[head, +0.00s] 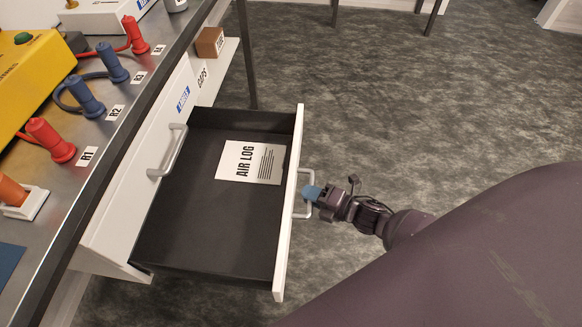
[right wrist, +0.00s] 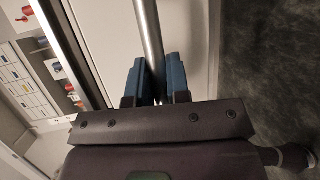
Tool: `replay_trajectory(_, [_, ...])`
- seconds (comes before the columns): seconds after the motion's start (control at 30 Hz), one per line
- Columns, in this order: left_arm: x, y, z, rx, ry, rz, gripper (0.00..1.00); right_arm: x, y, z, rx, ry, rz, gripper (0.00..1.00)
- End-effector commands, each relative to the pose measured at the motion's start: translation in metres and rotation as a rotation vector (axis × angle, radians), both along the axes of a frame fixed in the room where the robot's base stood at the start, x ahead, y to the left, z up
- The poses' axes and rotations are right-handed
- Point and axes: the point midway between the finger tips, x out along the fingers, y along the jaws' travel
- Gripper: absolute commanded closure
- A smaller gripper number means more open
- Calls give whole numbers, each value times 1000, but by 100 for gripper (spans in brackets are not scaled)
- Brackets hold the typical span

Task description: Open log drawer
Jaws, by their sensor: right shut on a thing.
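The log drawer (head: 190,225) is pulled far out from under the bench, and its dark inside shows. A white sheet marked AIR LOG (head: 251,162) lies on its floor. The drawer's white front panel (head: 289,215) carries a metal bar handle (head: 308,194) on its outer side. My right gripper (head: 312,192) is shut on this handle. In the right wrist view, the blue fingers of my right gripper (right wrist: 156,80) stand on either side of the metal handle bar (right wrist: 150,35). My left gripper is in neither view.
The bench top (head: 130,70) runs along the left with red and blue plugs labelled R1, R2 and others, and a yellow box (head: 35,75). A second bar handle (head: 167,152) is on the bench front. A small brown box (head: 209,42) sits on a shelf behind. Grey floor (head: 420,110) lies open to the right.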

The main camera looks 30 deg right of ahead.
Motion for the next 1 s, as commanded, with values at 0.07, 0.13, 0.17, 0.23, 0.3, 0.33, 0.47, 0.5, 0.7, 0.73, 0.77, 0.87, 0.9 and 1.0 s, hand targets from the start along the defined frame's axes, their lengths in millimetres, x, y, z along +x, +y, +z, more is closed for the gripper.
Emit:
replay_trajectory(0.07, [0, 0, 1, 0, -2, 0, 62, -5, -7, 0, 0, 0, 0, 100])
replay_trajectory(0.13, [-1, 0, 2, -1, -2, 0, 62, -9, -11, 0, 1, 0, 1, 100])
replay_trajectory(0.17, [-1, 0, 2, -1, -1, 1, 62, -10, -12, 0, 1, 0, 1, 100])
replay_trajectory(0.23, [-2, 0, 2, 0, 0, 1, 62, -12, -15, 0, 1, 1, 1, 100])
replay_trajectory(0.3, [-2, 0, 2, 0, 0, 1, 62, -13, -16, 0, 1, 1, 1, 100])
replay_trajectory(0.33, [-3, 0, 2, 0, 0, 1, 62, -13, -16, 0, 1, 1, 1, 100])
replay_trajectory(0.47, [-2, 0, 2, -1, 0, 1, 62, -13, -17, 0, 1, 1, 1, 100])
replay_trajectory(0.5, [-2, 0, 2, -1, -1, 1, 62, -13, -17, -1, 1, 1, 1, 100])
replay_trajectory(0.7, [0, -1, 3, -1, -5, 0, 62, -13, -17, -1, 1, 1, 1, 77])
replay_trajectory(0.73, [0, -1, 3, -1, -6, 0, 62, -13, -17, -1, 1, 1, 1, 72])
replay_trajectory(0.77, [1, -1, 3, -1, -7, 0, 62, -13, -17, 0, 1, 1, 1, 68])
replay_trajectory(0.87, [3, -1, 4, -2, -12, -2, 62, -13, -17, 0, 1, 1, 0, 58])
replay_trajectory(0.9, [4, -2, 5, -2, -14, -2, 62, -13, -17, 0, 1, 1, 0, 58])
replay_trajectory(1.0, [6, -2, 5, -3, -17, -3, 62, -13, -17, 0, 1, 1, 0, 58])
